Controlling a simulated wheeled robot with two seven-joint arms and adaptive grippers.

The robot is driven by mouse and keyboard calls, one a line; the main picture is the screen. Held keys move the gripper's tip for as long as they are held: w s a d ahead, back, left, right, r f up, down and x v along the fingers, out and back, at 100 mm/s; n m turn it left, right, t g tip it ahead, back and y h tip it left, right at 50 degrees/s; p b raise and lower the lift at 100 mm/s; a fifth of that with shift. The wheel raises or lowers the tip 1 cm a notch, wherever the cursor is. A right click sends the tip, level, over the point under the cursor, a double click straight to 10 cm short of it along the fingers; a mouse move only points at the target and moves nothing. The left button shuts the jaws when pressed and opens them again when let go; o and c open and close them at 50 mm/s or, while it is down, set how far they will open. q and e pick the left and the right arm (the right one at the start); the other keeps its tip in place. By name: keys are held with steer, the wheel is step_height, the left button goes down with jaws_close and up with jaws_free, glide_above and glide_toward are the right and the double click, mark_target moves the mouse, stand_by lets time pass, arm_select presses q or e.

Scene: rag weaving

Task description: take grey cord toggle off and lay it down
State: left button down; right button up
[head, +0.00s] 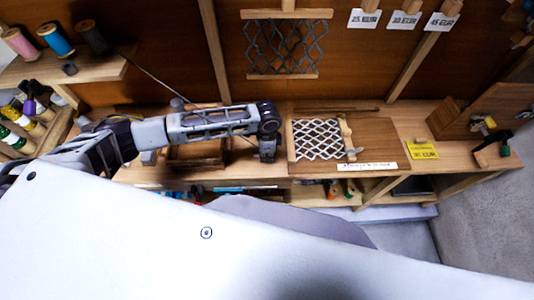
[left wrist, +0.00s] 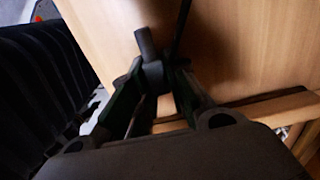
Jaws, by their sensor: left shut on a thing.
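My left gripper (head: 268,152) points down over the bench, just left of the small white-mesh loom. In the left wrist view its fingers (left wrist: 153,75) are closed on a small grey cylindrical piece, which looks like the grey cord toggle (left wrist: 146,43). The toggle stands out past the fingertips over bare wood. A thin dark strand runs beside it at the top; I cannot tell whether it is joined to the toggle. In the head view the gripper hides the toggle. My right gripper is not in view.
The small loom (head: 318,139) lies on a board on the bench, right of the gripper. A wooden frame (head: 197,162) is to the left. A yellow card (head: 421,150) and a black-and-green tool (head: 492,150) are at the right. Thread spools (head: 55,40) stand on the upper-left shelf.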

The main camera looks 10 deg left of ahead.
arm_select(q)
steer(key=shift+f, duration=0.4)
steer(key=c, duration=1.3)
jaws_free()
steer(key=shift+r+p, duration=0.9)
steer(key=shift+r, duration=0.55)
steer(key=shift+r, duration=0.15)
steer(key=shift+r, duration=5.85)
